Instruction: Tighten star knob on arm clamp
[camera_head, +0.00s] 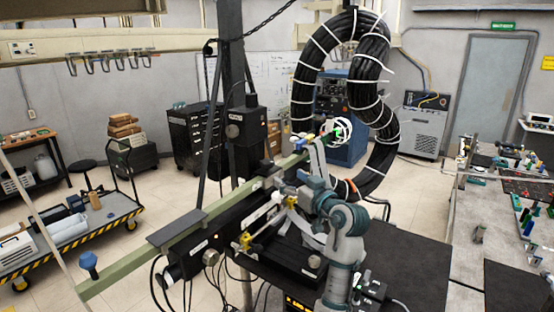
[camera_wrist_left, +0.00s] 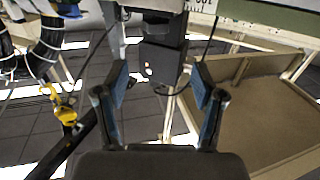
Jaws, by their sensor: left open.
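The pale green arm beam (camera_head: 140,262) runs from lower left toward the black vertical post (camera_head: 231,70). Black clamp-like blocks sit at the post, one with a round grey knob (camera_head: 233,131). I cannot tell which is the star knob. My left gripper (camera_head: 284,192) is beside the beam, partly hidden by its own wrist. In the left wrist view its fingers (camera_wrist_left: 160,82) are open and empty, with a black block (camera_wrist_left: 160,62) beyond them. My right gripper is out of view.
A thick black cable loop (camera_head: 372,110) with white ties hangs just beyond my left arm. A cluttered bench (camera_head: 468,215) stands at right, a cart (camera_head: 75,245) at left. Floor shows between them.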

